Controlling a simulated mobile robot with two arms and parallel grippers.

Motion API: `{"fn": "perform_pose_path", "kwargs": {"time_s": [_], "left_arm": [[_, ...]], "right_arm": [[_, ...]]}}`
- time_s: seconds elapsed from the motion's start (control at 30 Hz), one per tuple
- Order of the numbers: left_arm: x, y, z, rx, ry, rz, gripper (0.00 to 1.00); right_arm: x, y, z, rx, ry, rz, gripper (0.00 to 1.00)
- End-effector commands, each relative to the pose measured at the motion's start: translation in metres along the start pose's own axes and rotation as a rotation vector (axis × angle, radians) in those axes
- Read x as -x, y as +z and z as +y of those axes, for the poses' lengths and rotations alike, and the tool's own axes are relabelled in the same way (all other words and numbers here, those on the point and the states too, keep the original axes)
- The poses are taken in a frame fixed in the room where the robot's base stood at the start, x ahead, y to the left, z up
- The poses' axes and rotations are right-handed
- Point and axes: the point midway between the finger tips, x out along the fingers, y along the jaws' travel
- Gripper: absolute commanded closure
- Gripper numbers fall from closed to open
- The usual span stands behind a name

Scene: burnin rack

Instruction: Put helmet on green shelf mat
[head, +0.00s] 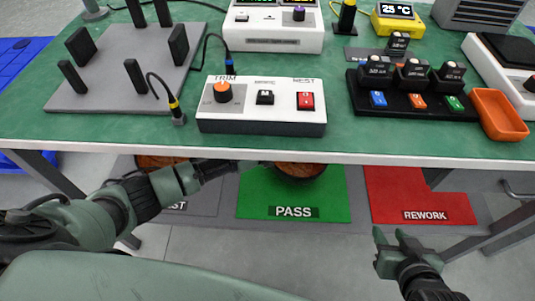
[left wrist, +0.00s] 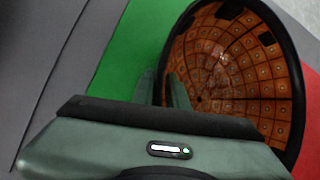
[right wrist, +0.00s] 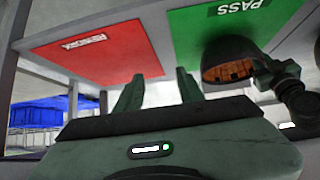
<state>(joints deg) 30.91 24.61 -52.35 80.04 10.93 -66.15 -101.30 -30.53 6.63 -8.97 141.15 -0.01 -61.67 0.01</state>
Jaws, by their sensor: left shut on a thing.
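The helmet (head: 300,170) is a dark-rimmed bowl with an orange-brown patterned inside, open side showing in the left wrist view (left wrist: 225,65). My left gripper (left wrist: 163,88) is shut on its rim. In the head view the left arm reaches under the bench and the tabletop edge hides part of the helmet. The helmet is over the green mat (head: 255,205) marked PASS; I cannot tell whether it touches it. The right wrist view also shows the helmet (right wrist: 228,68) by the green mat. My right gripper (head: 391,236) is open and empty, lower right.
A red REWORK mat (head: 400,190) lies right of the green one, a grey mat (head: 205,195) left. Another brown round thing (head: 160,161) shows partly above the grey mat. The bench top (head: 320,145) overhangs the shelf and carries a control box (head: 262,118). Table legs flank the shelf.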

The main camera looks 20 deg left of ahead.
Motion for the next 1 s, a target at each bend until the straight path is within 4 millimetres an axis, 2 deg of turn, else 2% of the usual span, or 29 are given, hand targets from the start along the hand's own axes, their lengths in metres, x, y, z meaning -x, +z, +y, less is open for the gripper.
{"fn": "perform_pose_path", "kwargs": {"time_s": [0.03,0.07,0.13,0.57,0.77,1.0], "left_arm": [[-0.001,0.0,-0.001,0.001,-0.002,-0.001,1.0],[-0.002,-0.001,0.0,0.0,0.001,0.0,0.83],[-0.001,-0.001,0.0,0.0,0.0,0.0,0.64],[0.003,0.001,0.0,0.0,0.0,0.0,0.64],[0.018,0.001,0.0,0.0,0.0,0.0,0.64],[0.043,0.001,0.0,-0.001,0.001,0.0,0.64]], "right_arm": [[0.0,0.0,0.0,0.0,0.0,0.0,0.62],[0.0,0.0,0.0,0.0,0.0,0.0,0.62],[0.0,0.0,0.0,0.0,0.0,0.0,0.62],[0.001,0.001,0.0,0.0,0.001,-0.011,0.62],[0.013,0.038,0.005,-0.004,0.01,-0.186,0.62],[0.042,0.088,0.011,-0.011,0.023,-0.436,0.62]]}}
